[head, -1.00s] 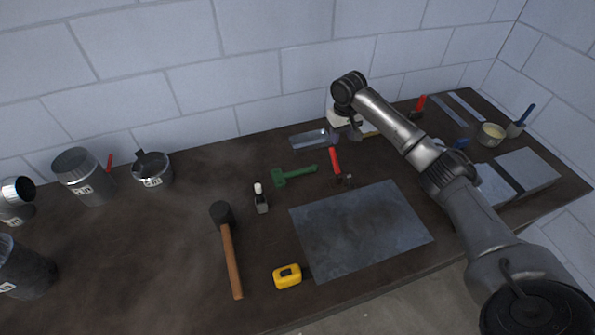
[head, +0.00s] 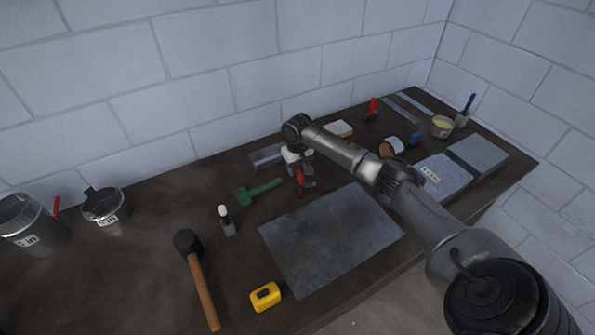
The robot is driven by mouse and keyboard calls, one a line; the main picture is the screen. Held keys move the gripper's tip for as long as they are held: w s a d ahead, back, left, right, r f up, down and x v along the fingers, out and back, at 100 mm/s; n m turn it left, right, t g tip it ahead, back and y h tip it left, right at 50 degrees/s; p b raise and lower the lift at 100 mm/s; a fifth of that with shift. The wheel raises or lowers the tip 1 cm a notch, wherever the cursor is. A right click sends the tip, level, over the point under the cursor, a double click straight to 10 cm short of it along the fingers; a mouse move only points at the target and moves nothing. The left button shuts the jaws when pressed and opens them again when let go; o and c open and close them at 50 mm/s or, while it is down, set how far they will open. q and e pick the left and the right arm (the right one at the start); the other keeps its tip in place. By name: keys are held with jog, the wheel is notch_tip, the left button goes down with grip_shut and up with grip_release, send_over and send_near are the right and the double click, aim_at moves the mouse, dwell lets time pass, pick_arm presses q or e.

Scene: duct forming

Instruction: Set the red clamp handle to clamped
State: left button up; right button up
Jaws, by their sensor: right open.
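The red clamp handle (head: 299,176) stands up from a small dark clamp near the far-left corner of the flat grey metal sheet (head: 330,238). My right gripper (head: 304,176) reaches down from the end of its arm and is open at the handle. It overlaps the handle in the head view, and I cannot tell whether they touch. The lower part of the clamp is partly hidden and small. My left gripper is not in view.
A green tool (head: 258,192), a small bottle (head: 226,221), a mallet (head: 203,289) and a yellow tape measure (head: 265,297) lie left of the sheet. A wall runs behind.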

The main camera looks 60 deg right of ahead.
jog(key=shift+f, duration=0.65)
jog(key=shift+c, duration=0.4)
grip_shut()
